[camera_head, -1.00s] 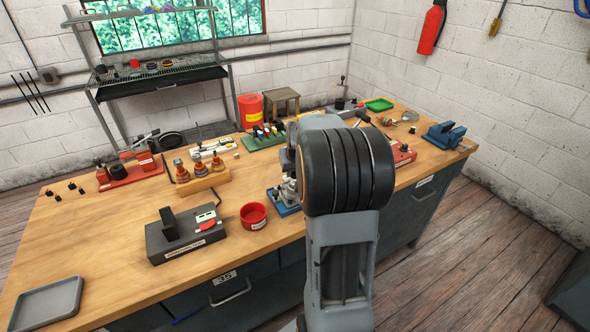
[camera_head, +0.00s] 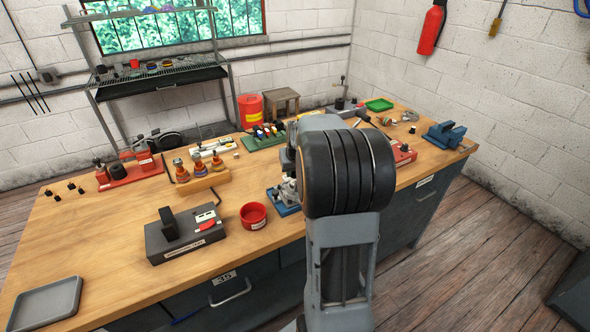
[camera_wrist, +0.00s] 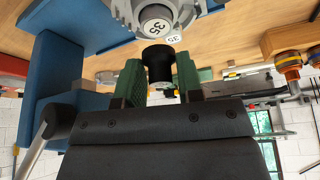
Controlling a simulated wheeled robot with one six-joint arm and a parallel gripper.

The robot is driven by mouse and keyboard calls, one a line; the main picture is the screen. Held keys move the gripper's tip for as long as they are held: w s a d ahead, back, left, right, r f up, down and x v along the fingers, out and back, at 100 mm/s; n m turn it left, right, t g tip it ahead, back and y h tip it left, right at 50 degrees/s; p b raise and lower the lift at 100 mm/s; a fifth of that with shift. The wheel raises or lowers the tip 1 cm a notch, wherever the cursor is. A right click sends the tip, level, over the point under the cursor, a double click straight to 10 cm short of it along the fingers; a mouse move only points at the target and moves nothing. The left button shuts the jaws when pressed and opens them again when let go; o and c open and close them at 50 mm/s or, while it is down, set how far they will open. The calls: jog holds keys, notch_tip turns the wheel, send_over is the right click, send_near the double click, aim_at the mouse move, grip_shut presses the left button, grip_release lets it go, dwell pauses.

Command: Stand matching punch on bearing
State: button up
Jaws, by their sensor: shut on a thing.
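In the wrist view my gripper (camera_wrist: 159,80) is shut on a short black punch (camera_wrist: 158,62) between its green finger pads. The far end of the punch is close to a round face marked 35 (camera_wrist: 157,27), set in a finned grey housing (camera_wrist: 122,12); this face looks like the bearing. I cannot tell whether punch and bearing touch. The housing is with a blue fixture (camera_wrist: 58,70). In the head view the housing (camera_head: 288,188) stands on its blue base (camera_head: 287,208), partly hidden by my arm. My gripper is hidden there.
A wooden rack (camera_head: 204,183) with several orange-topped pieces, a red cup (camera_head: 253,216) and a dark grey box (camera_head: 183,240) stand left of the fixture. A grey tray (camera_head: 45,304) lies at the front left. A blue vise (camera_head: 444,136) is at the far right.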

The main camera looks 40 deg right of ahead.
jog(key=shift+f, duration=0.3)
jog(key=shift+f+b, duration=1.1)
dwell(1.1)
jog(key=o, duration=1)
jog(key=shift+o, duration=0.2)
jog(key=shift+f, duration=0.1)
jog(key=shift+r+p, duration=2.65)
jog(key=shift+r, duration=1.4)
